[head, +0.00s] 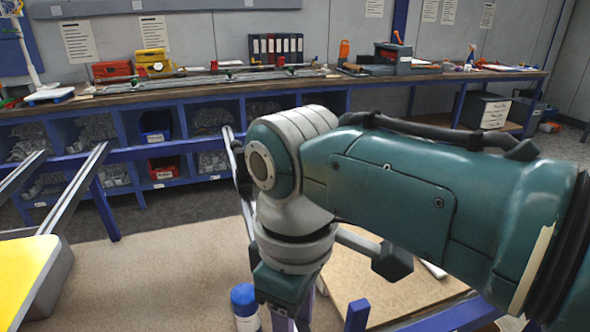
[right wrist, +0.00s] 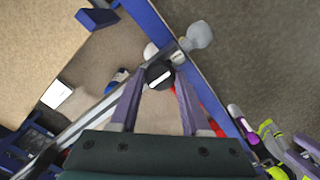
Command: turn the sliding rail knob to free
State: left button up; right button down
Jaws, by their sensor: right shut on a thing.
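In the right wrist view a round black knob (right wrist: 153,84) with a white bar mark sits on a silver sliding rail (right wrist: 92,118), which runs diagonally. The white bar slopes slightly up to the right. My right gripper (right wrist: 160,75) has its two purple fingers on either side of the knob and is shut on it. In the head view my right arm hides the knob, and only part of the right gripper (head: 292,315) shows at the bottom edge. My left gripper is in neither view.
A grey rounded end piece (right wrist: 198,36) stands by the rail's upper end. A blue-capped bottle (head: 244,302) stands close to my right gripper. A yellow sign panel (head: 22,275) is at the left. A long workbench (head: 190,90) with bins below lines the wall.

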jog(key=shift+c, duration=1.8)
grip_release()
jog(key=shift+r, duration=0.4)
notch_tip(320, 180, up, 9)
jog(key=p, duration=0.2)
